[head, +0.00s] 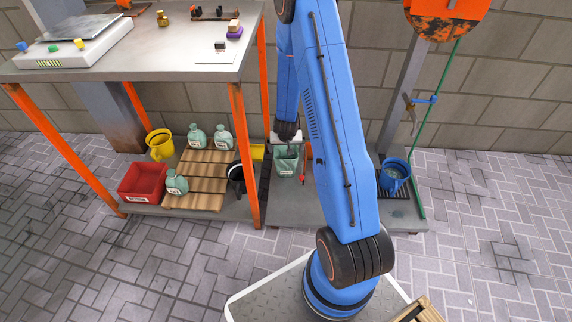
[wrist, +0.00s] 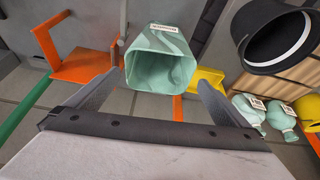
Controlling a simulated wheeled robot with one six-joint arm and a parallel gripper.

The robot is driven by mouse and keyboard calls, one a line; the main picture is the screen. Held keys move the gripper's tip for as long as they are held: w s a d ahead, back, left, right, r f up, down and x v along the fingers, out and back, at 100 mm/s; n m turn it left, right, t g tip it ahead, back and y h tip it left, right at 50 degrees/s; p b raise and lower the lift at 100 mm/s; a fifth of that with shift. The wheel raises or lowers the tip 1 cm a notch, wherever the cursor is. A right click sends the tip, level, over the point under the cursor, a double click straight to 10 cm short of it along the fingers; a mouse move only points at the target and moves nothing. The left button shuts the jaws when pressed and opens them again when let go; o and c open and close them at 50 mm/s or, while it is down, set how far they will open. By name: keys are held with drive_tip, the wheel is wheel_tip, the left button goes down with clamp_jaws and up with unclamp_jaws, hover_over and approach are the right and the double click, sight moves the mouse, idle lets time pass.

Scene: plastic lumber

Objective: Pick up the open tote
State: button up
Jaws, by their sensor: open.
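The open tote is a pale green, open-topped container with a white label, standing low on the grey platform by the wall in the head view (head: 287,164). In the wrist view the tote (wrist: 160,60) is at the upper middle, its opening facing the camera. My gripper (head: 287,143) is just above the tote in the head view. In the wrist view its two grey fingers (wrist: 158,86) are spread wide, one to each side of the tote's near end. The gripper is open and holds nothing. I cannot tell whether a finger touches the tote.
A black bucket (head: 236,178), slatted wood (head: 205,163) with green jugs, a yellow bucket (head: 160,145) and a red bin (head: 143,181) are on the left. An orange table leg (head: 243,155) stands nearby. A blue bucket (head: 394,175) is right of my arm.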

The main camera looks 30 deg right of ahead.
sight(286, 163)
drive_tip(key=shift+x, duration=2.8)
drive_tip(key=shift+d+f, duration=0.1)
drive_tip(key=shift+f, duration=0.05)
drive_tip(key=c, duration=1)
drive_tip(key=shift+c, duration=0.2)
